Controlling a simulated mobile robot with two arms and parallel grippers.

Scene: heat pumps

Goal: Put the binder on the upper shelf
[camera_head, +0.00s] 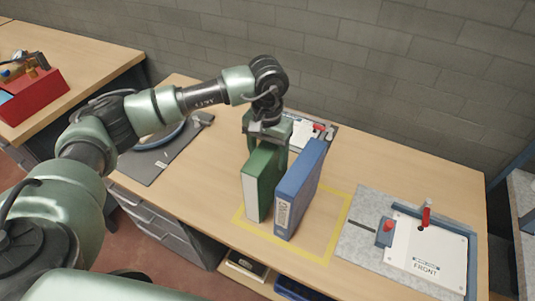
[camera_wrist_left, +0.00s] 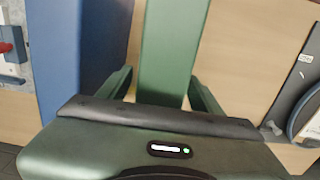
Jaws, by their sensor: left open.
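A green binder (camera_head: 262,180) and a blue binder (camera_head: 302,188) stand upright side by side on the wooden table, inside a yellow taped outline (camera_head: 334,230). My left gripper (camera_head: 266,145) is at the back top of the green binder, pointing down. In the left wrist view the open fingers (camera_wrist_left: 160,88) are on either side of the green binder (camera_wrist_left: 172,45), with the blue binder (camera_wrist_left: 80,50) close to the left. I cannot tell whether the fingers touch the green binder. No shelf is clearly identifiable as the upper shelf. My right gripper is out of view.
A grey board with a white plate marked FRONT (camera_head: 427,255) lies to the right. A dark mat (camera_head: 150,165) with a round part lies left. A red box (camera_head: 35,93) sits on another table. A blue-framed grey unit (camera_head: 522,205) stands at the right edge.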

